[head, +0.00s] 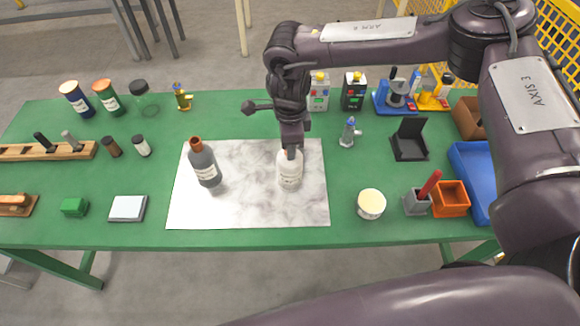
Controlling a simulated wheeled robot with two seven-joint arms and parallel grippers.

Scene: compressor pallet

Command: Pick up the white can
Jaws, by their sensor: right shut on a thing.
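A white can (290,172) with a printed label stands upright on the white marbled sheet (250,207), right of its middle. My right gripper (291,153) comes down from above and is shut on the top of the white can, hiding part of it. I cannot tell whether the can's base touches the sheet. My left gripper is not in view.
A dark grey bottle (205,165) with an orange-brown cap stands left of the can on the sheet. A round cream-topped container (371,204) is to the right. Boxes (354,91) and small devices line the back. The sheet's front part is clear.

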